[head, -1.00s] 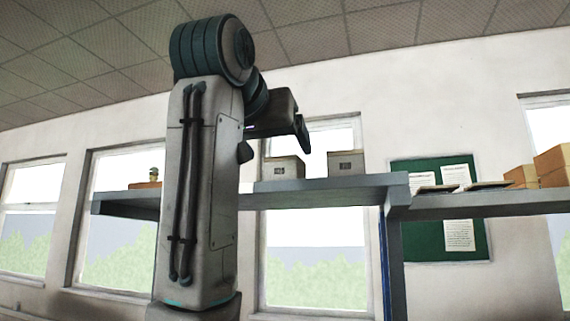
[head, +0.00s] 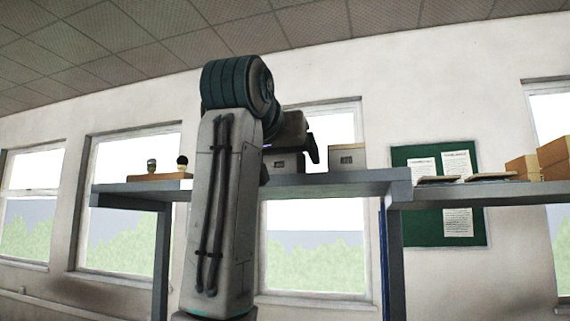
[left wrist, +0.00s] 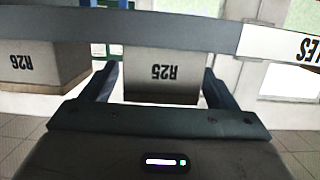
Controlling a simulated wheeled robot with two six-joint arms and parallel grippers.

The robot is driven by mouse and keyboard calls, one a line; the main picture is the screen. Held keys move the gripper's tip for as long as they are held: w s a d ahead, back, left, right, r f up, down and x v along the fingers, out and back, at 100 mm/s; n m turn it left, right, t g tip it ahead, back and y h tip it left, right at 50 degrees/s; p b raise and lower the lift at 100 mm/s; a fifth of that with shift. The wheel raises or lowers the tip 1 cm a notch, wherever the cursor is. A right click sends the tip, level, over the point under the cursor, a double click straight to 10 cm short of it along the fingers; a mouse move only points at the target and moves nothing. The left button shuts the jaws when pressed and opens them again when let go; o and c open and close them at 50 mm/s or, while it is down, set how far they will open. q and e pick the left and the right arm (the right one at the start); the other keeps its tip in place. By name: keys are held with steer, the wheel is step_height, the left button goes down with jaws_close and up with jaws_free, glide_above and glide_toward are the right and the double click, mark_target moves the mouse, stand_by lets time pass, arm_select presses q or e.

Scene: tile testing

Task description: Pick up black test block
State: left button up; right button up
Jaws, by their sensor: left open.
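My left gripper (head: 314,149) is open and reaches in front of the grey box (head: 288,163) on the raised shelf. In the left wrist view, which is upside down, a grey box marked R25 (left wrist: 162,75) shows between the two spread fingers, with a gap on each side. I cannot tell whether the fingertips reach past its front. No block that is clearly black shows, and I cannot tell which thing is the black test block. My right gripper is not in view.
Another grey box (head: 347,157) stands to the right on the shelf (head: 340,181). A box marked R26 (left wrist: 40,62) shows in the wrist view. A wooden tray (head: 150,177) with two small knobbed items is at the left. Cardboard boxes (head: 555,158) stand far right.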

arm_select(q)
steer(key=c, duration=1.1)
steer(key=shift+c, duration=1.2)
steer(key=shift+r, duration=0.15)
